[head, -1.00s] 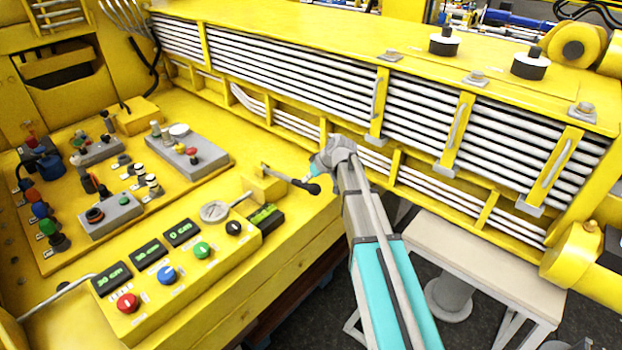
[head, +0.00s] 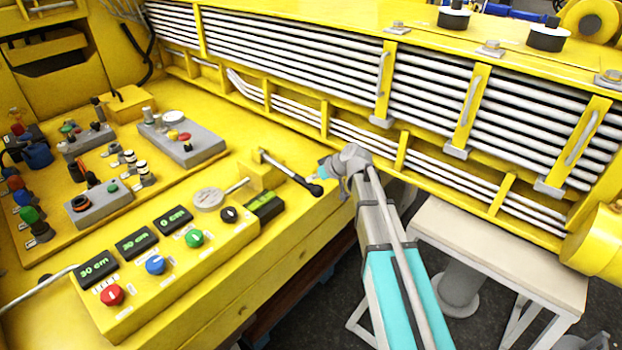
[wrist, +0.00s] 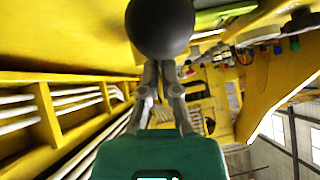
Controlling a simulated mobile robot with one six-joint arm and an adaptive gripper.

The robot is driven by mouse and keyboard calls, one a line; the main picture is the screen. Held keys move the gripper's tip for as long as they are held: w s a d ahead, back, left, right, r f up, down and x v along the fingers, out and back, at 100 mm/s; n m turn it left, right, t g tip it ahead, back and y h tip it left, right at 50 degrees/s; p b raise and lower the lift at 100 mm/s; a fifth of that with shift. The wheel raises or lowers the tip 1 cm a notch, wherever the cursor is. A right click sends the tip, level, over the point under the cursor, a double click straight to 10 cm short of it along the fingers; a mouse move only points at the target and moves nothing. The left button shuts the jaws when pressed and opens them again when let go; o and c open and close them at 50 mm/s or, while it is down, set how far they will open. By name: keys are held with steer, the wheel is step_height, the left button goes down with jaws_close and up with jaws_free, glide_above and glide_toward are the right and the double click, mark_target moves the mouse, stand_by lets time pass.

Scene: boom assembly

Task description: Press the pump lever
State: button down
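In the wrist view the knob (wrist: 160,25) is large, just beyond my gripper's fingertips (wrist: 160,68). The fingertips are together with nothing visible between them. I cannot tell whether they touch the knob.
A control box (head: 165,262) with displays and coloured buttons stands left of the lever. The yellow boom (head: 300,30) with white pipes runs behind my arm. A white-topped bench (head: 500,245) stands at the right.

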steer(key=shift+s+d+f, duration=0.1)
steer(key=shift+f, duration=0.3)
steer(key=shift+s, duration=0.25)
steer(key=shift+r, duration=0.2)
steer(key=shift+w+r+p, duration=0.2)
steer(key=shift+r+p, duration=0.2)
steer(key=shift+p, duration=0.15)
steer(key=w+r+p+v, duration=0.1)
steer(key=p+v, duration=0.8)
steer(key=v, duration=0.3)
steer(key=shift+r, duration=0.2)
steer(key=c, duration=1.4)
jaws_free()
steer(key=shift+a, duration=0.2)
